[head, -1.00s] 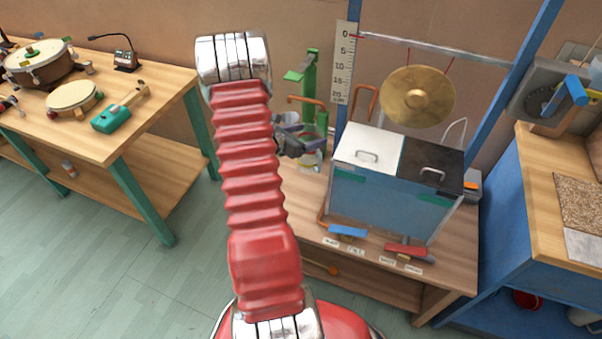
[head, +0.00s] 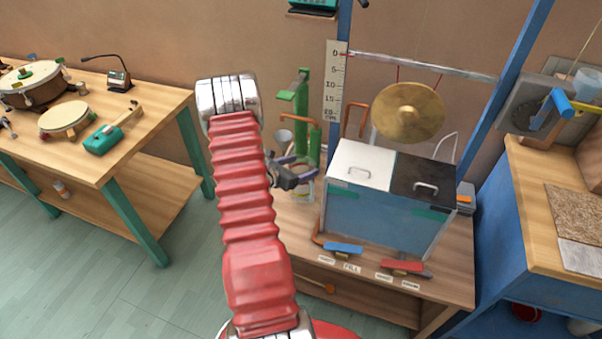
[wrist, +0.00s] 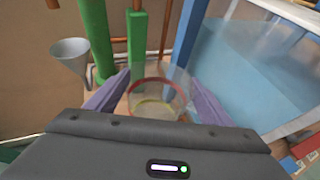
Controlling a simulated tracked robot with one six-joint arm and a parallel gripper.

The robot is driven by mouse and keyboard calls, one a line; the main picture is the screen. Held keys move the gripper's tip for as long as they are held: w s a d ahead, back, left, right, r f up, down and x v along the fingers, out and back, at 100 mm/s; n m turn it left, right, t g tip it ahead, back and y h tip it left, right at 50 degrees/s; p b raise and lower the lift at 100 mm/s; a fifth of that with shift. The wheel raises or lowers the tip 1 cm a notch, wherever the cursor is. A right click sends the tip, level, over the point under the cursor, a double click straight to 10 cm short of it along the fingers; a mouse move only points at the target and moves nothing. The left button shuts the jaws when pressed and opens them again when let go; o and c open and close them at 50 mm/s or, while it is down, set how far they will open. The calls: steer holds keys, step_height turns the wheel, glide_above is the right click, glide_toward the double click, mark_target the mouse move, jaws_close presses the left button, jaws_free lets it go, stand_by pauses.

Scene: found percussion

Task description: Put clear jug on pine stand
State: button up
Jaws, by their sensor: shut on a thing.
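The clear jug (wrist: 155,100) is see-through with a reddish ring and a yellowish lower ring. In the wrist view it sits between the two purple fingers of my gripper (wrist: 158,76), which is shut on it. In the head view my gripper (head: 298,166) is beside the left end of the tank, and the jug (head: 306,188) shows only in part. Whether the jug touches the wooden bench is unclear. A green stand (head: 301,100) rises just behind the jug; it also shows in the wrist view (wrist: 137,45). I cannot tell whether it is the pine stand.
A water tank (head: 385,215) with white and black lids stands close on the right. A grey funnel (wrist: 70,52) hangs left of the green posts. Copper pipes (head: 357,115) and a gong (head: 408,112) are behind. Blue and red levers (head: 343,248) are at the front.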

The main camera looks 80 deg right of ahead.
mark_target(310, 169)
steer(key=shift+f, duration=1.65)
steer(key=o, duration=1.5)
steer(key=shift+c, duration=0.2)
steer(key=shift+a, duration=0.1)
steer(key=v, duration=1.2)
